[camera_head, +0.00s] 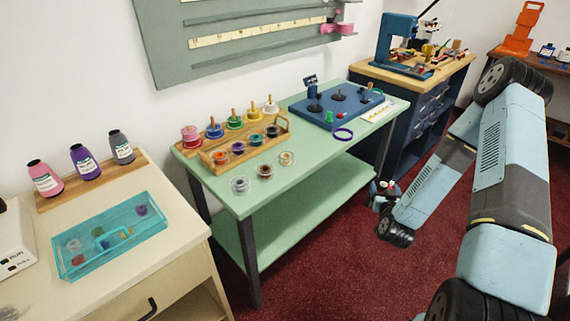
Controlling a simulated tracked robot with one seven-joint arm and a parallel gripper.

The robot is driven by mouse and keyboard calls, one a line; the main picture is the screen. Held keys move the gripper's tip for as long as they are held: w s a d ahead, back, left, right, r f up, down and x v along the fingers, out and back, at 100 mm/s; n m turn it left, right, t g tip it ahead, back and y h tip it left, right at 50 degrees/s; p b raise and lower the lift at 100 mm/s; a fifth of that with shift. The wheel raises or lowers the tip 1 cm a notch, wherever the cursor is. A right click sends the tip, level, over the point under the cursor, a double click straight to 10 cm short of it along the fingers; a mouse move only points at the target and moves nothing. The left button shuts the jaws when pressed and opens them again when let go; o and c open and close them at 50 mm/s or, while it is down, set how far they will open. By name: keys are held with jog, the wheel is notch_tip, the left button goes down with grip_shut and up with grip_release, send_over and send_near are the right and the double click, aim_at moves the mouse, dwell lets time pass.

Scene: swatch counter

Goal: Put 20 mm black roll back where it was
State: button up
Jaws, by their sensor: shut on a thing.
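My gripper (383,190) is at the end of my folded arm, low beside the right end of the green table (320,179). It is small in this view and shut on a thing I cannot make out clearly. A wooden rack (217,165) on the green table holds small coloured rolls, with coloured spools on pegs behind. A dark roll (272,131) sits near its right end. A grey roll (240,184), a dark roll with an orange-brown middle (265,171) and a cream roll (286,158) stand on the table in front of the rack. I cannot read any widths.
A blue board with knobs (338,104) and a purple ring (343,134) lie on the green table's right half. A blue workbench (417,101) stands behind. Red floor is open between.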

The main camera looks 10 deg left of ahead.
jog(key=shift+a+r, duration=0.15)
jog(key=shift+a, duration=0.45)
jog(key=s+a+r+n+g+y, duration=0.1)
jog(key=a+r+n+y, duration=0.15)
jog(key=a+r, duration=0.75)
jog(key=s+a+r+n+y, duration=0.1)
jog(key=s+a+r+y, duration=0.15)
jog(key=a+r, duration=0.7)
send_over(318, 154)
jog(key=s, duration=0.1)
notch_tip(318, 154, down, 8)
jog(key=shift+d+f, duration=0.1)
jog(key=shift+f, duration=0.05)
jog(key=shift+w+f, duration=0.55)
jog(key=shift+f, duration=1.65)
